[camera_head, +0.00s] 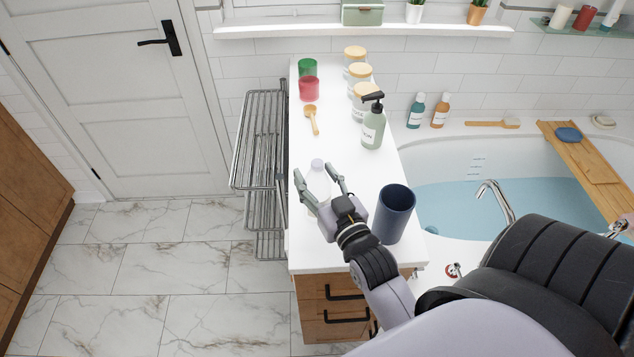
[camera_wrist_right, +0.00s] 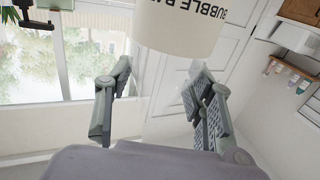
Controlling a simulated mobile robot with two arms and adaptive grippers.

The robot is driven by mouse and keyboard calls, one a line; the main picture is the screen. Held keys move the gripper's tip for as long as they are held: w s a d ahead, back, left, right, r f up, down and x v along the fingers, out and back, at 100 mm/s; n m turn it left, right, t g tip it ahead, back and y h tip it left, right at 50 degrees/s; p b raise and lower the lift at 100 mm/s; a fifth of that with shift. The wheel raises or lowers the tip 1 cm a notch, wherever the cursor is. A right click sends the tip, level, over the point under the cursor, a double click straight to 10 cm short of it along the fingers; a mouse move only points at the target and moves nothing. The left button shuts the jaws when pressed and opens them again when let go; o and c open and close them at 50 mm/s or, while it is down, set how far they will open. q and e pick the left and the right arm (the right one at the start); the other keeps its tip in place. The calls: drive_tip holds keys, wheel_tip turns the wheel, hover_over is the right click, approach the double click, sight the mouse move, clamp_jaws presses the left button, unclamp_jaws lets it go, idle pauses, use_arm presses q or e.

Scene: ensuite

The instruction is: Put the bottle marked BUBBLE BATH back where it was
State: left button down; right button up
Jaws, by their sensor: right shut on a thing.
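The bottle marked BUBBLE BATH is a clear, pale bottle (camera_head: 317,188) with a lilac cap, over the white counter top (camera_head: 345,165). In the right wrist view its white label (camera_wrist_right: 190,25) reads "BUBBLE BA", cut off at the top edge. My right gripper (camera_head: 321,177) is shut on the bottle, with one finger on each side. The right wrist view also shows the two fingers (camera_wrist_right: 163,88) on either side of its see-through part. I cannot tell whether the bottle's base touches the counter. My left gripper is not in view.
A dark blue cup (camera_head: 396,215) stands close right of my gripper. Two bottles (camera_head: 428,112) stand on the bath's rim. The counter's left-middle is clear.

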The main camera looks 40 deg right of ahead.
drive_tip(key=shift+f, duration=0.65)
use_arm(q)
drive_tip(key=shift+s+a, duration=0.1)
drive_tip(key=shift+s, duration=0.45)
use_arm(e)
drive_tip(key=shift+f, duration=0.2)
drive_tip(key=shift+f, duration=0.2)
drive_tip(key=o, duration=1.6)
drive_tip(key=shift+o, duration=0.2)
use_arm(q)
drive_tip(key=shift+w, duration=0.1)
use_arm(e)
drive_tip(key=shift+r, duration=0.15)
use_arm(q)
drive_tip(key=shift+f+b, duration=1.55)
drive_tip(key=shift+b, duration=0.05)
use_arm(e)
drive_tip(key=s+a, duration=0.2)
drive_tip(key=s, duration=1)
